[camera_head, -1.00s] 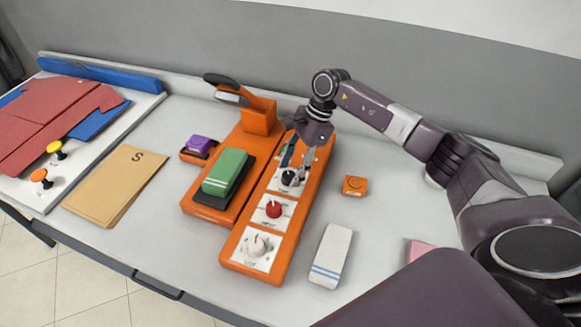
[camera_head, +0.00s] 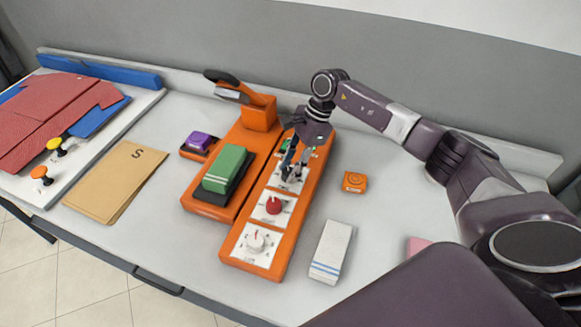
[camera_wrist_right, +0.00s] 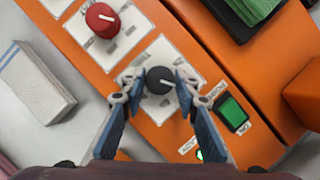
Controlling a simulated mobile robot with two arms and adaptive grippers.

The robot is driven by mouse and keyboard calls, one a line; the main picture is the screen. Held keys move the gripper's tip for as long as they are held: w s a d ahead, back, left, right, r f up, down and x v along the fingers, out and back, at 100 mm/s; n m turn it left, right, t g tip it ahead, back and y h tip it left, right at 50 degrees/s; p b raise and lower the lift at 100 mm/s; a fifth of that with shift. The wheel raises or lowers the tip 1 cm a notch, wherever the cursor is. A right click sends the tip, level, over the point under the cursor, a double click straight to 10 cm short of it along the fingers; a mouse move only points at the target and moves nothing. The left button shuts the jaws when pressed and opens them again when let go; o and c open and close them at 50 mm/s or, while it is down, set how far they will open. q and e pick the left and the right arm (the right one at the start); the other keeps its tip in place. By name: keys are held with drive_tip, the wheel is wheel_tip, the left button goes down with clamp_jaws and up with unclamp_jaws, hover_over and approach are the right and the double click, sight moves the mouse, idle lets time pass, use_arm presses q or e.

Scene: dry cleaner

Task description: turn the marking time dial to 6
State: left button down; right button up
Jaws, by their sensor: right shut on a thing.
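An orange control panel (camera_head: 285,235) on the table carries three dials in a row, black, red and white. My right gripper (camera_head: 290,177) is shut on the black dial (camera_wrist_right: 157,77), one fingertip on each side of the knob. In the wrist view the gripper (camera_wrist_right: 160,79) leaves the knob's white pointer line in sight, toward the picture's right. The fingers mostly cover this dial in the head view. The red dial (camera_head: 273,205) and white dial (camera_head: 255,241) stand free nearer the front. The dial labels are too small to read. My left gripper is out of view.
Left of the panel are a green block (camera_head: 226,170), an orange press with a dark handle (camera_head: 222,78) and a purple block (camera_head: 199,141). A small orange box (camera_head: 355,182) and a white striped block (camera_head: 331,248) lie to the right.

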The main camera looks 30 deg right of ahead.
drive_tip(key=m+t+b, duration=0.1)
drive_tip(key=m, duration=0.1)
drive_tip(key=m+t+b, duration=0.1)
drive_tip(key=m, duration=0.2)
drive_tip(key=shift+s+f+m+h+b, duration=0.1)
drive_tip(key=shift+s+m+h+b, duration=0.1)
drive_tip(key=shift+m+h+b, duration=0.15)
drive_tip(key=m+t+h+b, duration=0.1)
drive_tip(key=m+b, duration=0.1)
drive_tip(key=m, duration=0.2)
drive_tip(key=shift+a, duration=0.1)
drive_tip(key=shift+m+t+h+b, duration=0.35)
drive_tip(key=shift+m+b, duration=0.2)
drive_tip(key=shift+m, duration=0.3)
drive_tip(key=o, duration=1.1)
drive_tip(key=shift+o, duration=0.2)
drive_tip(key=v, duration=1.2)
